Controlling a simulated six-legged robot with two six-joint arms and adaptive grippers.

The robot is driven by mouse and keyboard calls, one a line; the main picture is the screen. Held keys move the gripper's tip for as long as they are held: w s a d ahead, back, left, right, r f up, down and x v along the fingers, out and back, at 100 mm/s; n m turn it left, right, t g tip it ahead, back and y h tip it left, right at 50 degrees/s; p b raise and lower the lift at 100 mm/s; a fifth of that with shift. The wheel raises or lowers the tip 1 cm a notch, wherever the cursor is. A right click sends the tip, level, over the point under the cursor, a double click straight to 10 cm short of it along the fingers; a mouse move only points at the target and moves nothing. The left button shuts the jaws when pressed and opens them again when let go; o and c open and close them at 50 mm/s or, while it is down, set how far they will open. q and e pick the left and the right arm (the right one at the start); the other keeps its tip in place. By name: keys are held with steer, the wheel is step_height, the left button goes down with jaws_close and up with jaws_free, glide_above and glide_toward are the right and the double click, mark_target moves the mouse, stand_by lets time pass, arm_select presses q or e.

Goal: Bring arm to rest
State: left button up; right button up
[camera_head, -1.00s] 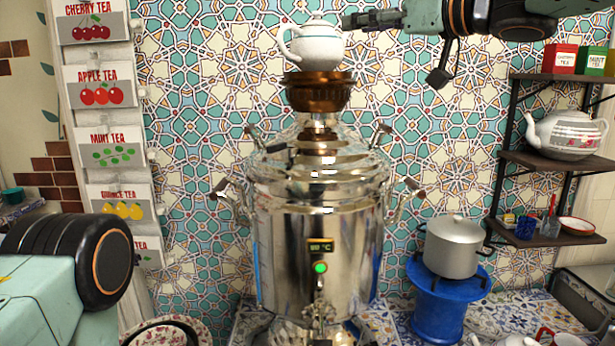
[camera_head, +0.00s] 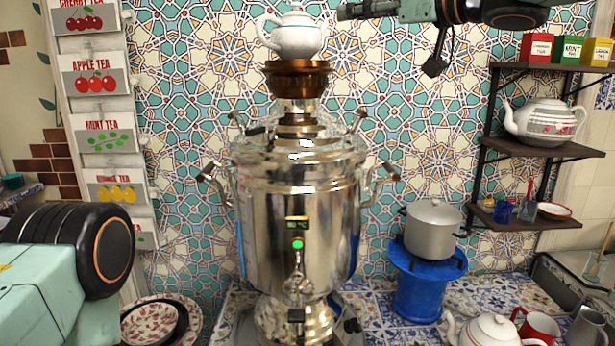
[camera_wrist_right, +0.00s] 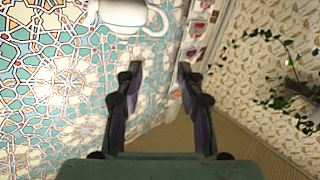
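My right gripper (camera_head: 345,12) is at the top of the head view, just right of a white teapot (camera_head: 291,34). The teapot sits on the copper-coloured top of the steel samovar (camera_head: 300,210). In the right wrist view, the gripper's two fingers (camera_wrist_right: 160,68) stand apart with nothing between them, and the teapot (camera_wrist_right: 128,14) shows at the top, beyond and left of the fingers. My left arm enters at the lower left of the head view; its gripper is outside the picture.
Shelves (camera_head: 540,147) on the right hold tea boxes (camera_head: 572,49), a patterned teapot (camera_head: 545,123) and small cups. A grey pot (camera_head: 432,230) stands on a blue stand (camera_head: 418,292). Another teapot (camera_head: 490,331) and a red mug (camera_head: 537,327) are at the lower right. Plates (camera_head: 150,325) lie lower left.

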steer(key=w+d+f+m+t+h+b, duration=0.1)
steer(key=d+f+m+h+b, duration=0.15)
steer(key=f, duration=1.25)
steer(key=w+d+f+m+h+b, duration=0.1)
steer(key=d+f+m+h+b, duration=0.15)
steer(key=f, duration=1.35)
steer(key=s+d+f+m+g+h+b, duration=0.1)
steer(key=s+d+f+g+h+b, duration=0.2)
steer(key=f, duration=1.1)
steer(key=s+d+f+m+g+h+b, duration=0.1)
steer(key=s+f+m+b, duration=0.35)
steer(key=f, duration=1.05)
steer(key=s+d+f+g+h+b, duration=0.1)
steer(key=s+f+g+b, duration=0.4)
steer(key=s+f, duration=1.4)
steer(key=s+d+f+g+h+b, duration=0.1)
steer(key=s+d+f+g+b, duration=0.2)
steer(key=s+f, duration=1.6)
steer(key=g+b, duration=0.2)
steer(key=b, duration=0.2)
steer(key=shift+s+d+h+b, duration=0.25)
steer(key=shift+s+h+b, duration=0.05)
steer(key=shift+h+b, duration=0.1)
